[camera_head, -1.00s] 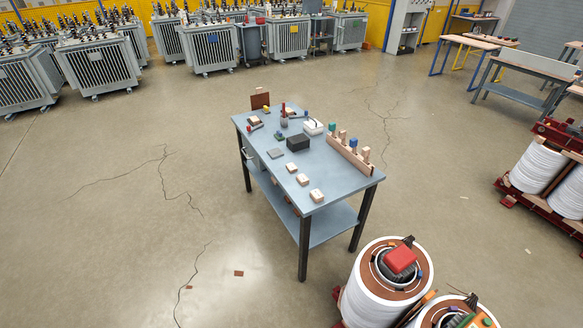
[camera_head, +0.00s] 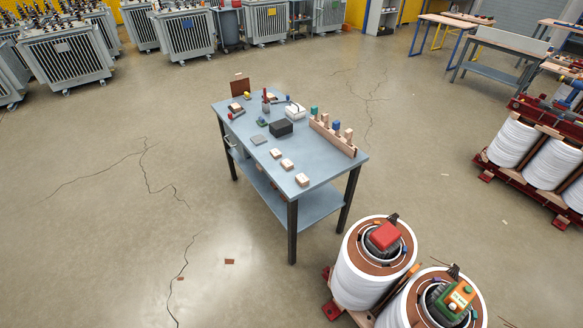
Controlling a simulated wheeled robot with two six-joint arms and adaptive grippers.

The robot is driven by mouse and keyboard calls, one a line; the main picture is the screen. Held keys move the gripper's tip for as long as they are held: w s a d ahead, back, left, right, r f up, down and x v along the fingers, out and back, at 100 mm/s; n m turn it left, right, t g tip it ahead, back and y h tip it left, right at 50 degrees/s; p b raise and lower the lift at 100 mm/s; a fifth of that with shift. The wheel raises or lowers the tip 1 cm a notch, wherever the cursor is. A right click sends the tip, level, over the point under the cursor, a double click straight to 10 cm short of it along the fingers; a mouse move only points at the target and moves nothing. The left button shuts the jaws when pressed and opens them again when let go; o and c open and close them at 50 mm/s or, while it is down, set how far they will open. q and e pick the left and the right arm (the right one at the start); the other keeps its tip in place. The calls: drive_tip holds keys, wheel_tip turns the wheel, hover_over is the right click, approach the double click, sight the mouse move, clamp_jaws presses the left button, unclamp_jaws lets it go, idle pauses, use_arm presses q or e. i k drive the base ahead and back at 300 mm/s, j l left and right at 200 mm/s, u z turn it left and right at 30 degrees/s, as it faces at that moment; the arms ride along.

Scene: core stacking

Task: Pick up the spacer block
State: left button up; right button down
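Three small pale wooden blocks lie in a row along the front edge of the blue-grey table (camera_head: 322,178) in the head view. They look like spacer blocks: a near block (camera_head: 302,180), a middle block (camera_head: 287,165) and a far block (camera_head: 276,153). They lie apart from each other. I cannot tell which one the task means. Neither of my grippers shows in the view, and nothing is seen held.
The table also bears a black box (camera_head: 281,128), a wooden rack (camera_head: 333,136) with pegs, and small tools. Wound coils (camera_head: 372,262) with a red block (camera_head: 385,235) on top stand close at the lower right. Cracked open floor (camera_head: 110,230) lies left.

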sight(287, 164)
drive_tip(key=z, duration=0.2)
drive_tip(key=i+j+z, duration=0.15)
drive_tip(key=j+z, duration=0.5)
drive_tip(key=z, duration=0.3)
drive_tip(key=j+z, duration=0.45)
drive_tip(key=i, duration=0.05)
